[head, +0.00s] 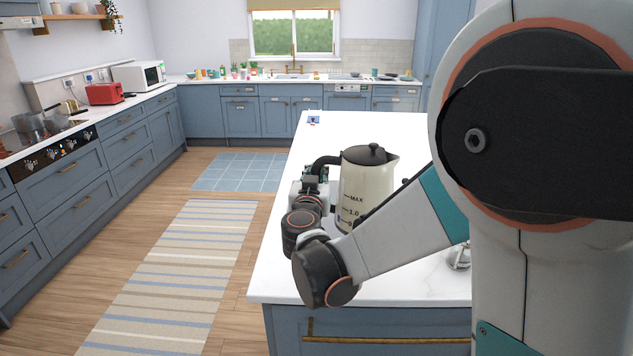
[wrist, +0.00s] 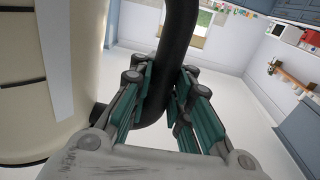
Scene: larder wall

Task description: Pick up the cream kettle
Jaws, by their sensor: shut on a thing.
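The cream kettle (head: 366,185) with a black lid and black handle is upright over the white island top in the head view. I cannot tell whether its base touches the top, as my arm hides it. In the wrist view its cream body (wrist: 40,85) fills the left side and its black handle (wrist: 176,45) runs down the middle. My gripper (wrist: 168,95) has its teal-padded fingers on both sides of the handle and is shut on it. In the head view my gripper (head: 314,182) is at the kettle's left, at the handle.
The white island top (head: 310,145) is mostly clear, with a small blue item (head: 313,120) near its far left corner. A metal object (head: 458,257) stands on the right, partly behind my arm. Floor with a striped rug (head: 170,270) lies left of the island.

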